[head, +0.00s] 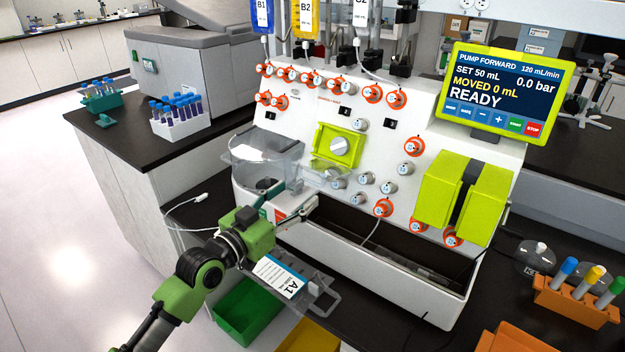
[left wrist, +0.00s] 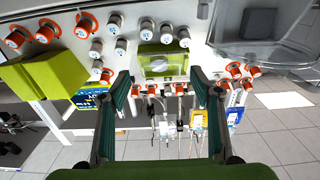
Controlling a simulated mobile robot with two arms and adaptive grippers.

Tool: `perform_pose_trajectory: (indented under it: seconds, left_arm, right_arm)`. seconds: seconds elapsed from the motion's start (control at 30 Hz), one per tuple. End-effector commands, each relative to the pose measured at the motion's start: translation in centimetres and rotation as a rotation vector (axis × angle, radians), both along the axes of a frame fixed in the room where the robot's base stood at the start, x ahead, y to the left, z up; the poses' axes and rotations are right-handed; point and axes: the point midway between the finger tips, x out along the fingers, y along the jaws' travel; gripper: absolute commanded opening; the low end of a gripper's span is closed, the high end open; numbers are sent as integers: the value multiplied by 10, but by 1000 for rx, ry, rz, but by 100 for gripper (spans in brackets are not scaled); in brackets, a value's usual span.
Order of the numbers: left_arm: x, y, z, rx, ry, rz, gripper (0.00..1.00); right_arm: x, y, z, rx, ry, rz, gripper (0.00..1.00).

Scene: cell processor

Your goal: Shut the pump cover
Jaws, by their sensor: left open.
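The pump is a lime-green square housing (head: 350,160) with a round grey knob, on the white front panel of the cell processor. A clear flap, apparently the pump cover, sticks out below the housing; its edges are hard to make out. The pump housing also shows in the left wrist view (left wrist: 173,78), between and beyond the fingers. My left gripper (head: 291,207) is in front of the machine, below and left of the pump. Its fingers (left wrist: 161,82) are spread and hold nothing. I cannot tell whether it touches the flap. My right gripper is not in view.
A clear round chamber (head: 262,152) stands left of the pump. Orange and grey knobs surround the pump, and lime blocks (head: 446,190) sit to the right. The screen (head: 505,92) reads READY.

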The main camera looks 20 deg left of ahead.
Motion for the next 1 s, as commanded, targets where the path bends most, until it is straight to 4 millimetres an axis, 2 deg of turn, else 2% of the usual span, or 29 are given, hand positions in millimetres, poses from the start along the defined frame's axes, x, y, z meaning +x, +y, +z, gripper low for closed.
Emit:
perform_pose_trajectory:
  seconds: [0.2,0.4,0.53,0.83,1.0]
  left_arm:
    - [40,-14,2,-2,-2,0,58]
    - [62,-23,0,-1,-1,0,58]
    - [68,-25,0,0,0,0,58]
    - [69,-25,-1,0,1,0,58]
    - [69,-26,-1,0,1,-1,14]
  right_arm:
    - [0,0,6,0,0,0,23]
    - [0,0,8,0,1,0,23]
    - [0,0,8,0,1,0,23]
    - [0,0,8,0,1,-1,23]
    - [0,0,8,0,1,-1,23]
